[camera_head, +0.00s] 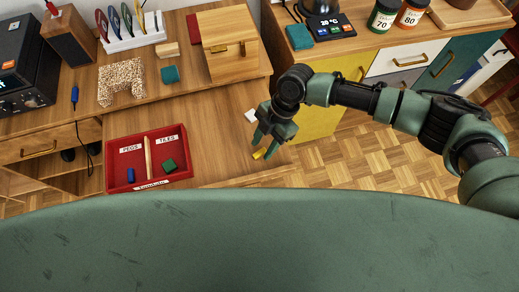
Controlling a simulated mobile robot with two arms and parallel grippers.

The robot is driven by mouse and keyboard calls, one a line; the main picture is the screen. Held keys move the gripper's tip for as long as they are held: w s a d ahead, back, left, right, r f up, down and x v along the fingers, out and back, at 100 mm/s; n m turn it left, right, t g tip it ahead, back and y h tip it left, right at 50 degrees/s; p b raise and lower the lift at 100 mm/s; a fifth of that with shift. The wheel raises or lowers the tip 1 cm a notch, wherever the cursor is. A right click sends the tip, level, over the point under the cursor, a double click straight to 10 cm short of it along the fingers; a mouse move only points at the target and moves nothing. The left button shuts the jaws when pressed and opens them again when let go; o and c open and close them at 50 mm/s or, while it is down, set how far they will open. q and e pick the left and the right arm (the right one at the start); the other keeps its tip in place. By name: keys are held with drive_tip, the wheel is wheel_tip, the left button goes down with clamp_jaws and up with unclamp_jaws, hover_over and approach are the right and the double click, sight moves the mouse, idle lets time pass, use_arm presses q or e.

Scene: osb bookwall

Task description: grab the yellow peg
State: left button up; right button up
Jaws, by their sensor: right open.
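The small yellow peg (259,153) lies on the wooden worktop near its front right part. My right gripper (262,147) is open, pointing down, with its fingertips right at the peg. I cannot tell whether the fingers touch the peg or stand just above it. My left gripper is not in the head view.
A red tray (116,166) labelled pegs and tiles stands to the left, with a blue peg (131,175) and a green tile (169,165) inside. A white tile (250,116) lies behind my gripper. A wooden box (228,62) stands further back. The worktop between tray and gripper is clear.

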drive_tip(key=shift+s+a+f, duration=0.2)
drive_tip(key=shift+f, duration=0.4)
clamp_jaws()
drive_tip(key=shift+r, duration=0.1)
